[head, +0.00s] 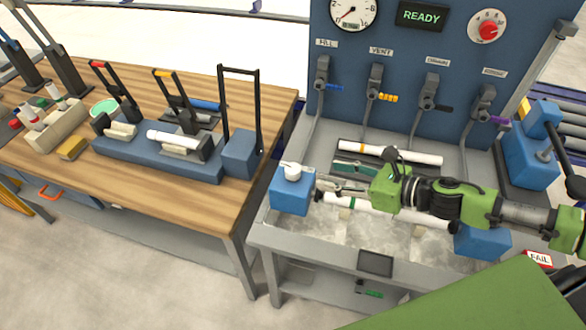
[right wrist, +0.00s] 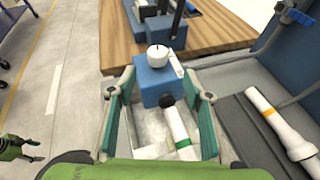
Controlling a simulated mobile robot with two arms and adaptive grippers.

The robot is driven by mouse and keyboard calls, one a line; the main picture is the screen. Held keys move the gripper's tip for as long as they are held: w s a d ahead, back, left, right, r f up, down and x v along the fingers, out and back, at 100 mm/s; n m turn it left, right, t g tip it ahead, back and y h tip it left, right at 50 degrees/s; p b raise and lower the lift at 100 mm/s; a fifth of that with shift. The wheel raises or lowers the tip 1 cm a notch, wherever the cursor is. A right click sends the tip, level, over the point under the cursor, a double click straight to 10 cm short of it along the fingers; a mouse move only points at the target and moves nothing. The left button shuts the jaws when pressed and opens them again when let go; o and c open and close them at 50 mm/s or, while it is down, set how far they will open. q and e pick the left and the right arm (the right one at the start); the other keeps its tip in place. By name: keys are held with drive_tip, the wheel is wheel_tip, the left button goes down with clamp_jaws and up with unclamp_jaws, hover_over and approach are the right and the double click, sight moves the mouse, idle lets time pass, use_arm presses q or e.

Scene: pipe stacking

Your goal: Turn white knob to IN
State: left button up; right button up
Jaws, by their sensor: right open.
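The white knob (head: 292,172) sits on top of a blue block (head: 291,195) at the left end of the basin bench. In the right wrist view the knob (right wrist: 158,56) is ahead, with a short white bar beside it; no IN marking can be read. My right gripper (head: 325,187) is just right of the block. In its wrist view its green fingers (right wrist: 158,96) are spread apart with nothing between them, short of the knob. A green and dark part that looks like my left gripper (right wrist: 20,146) shows at the left edge, too small to judge its opening.
A white pipe with a green band (right wrist: 182,134) runs from the block below my right gripper. Another pipe, with an orange band (head: 390,152), lies behind in a tray. The blue panel (head: 400,120) with levers stands at the back. A wooden table (head: 190,205) stands left.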

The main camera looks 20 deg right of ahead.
sight(297, 170)
drive_tip(key=shift+n, duration=0.7)
drive_tip(key=p+x, duration=0.5)
drive_tip(key=x, duration=0.6)
drive_tip(key=shift+w+a+f, duration=0.15)
drive_tip(key=shift+w+a, duration=0.05)
drive_tip(key=shift+a, duration=0.2)
drive_tip(key=shift+w+a+f+p, duration=0.3)
drive_tip(key=shift+w+a+f, duration=0.05)
drive_tip(key=shift+w+a, duration=0.1)
drive_tip(key=shift+c, duration=0.3)
drive_tip(key=c, duration=1.1)
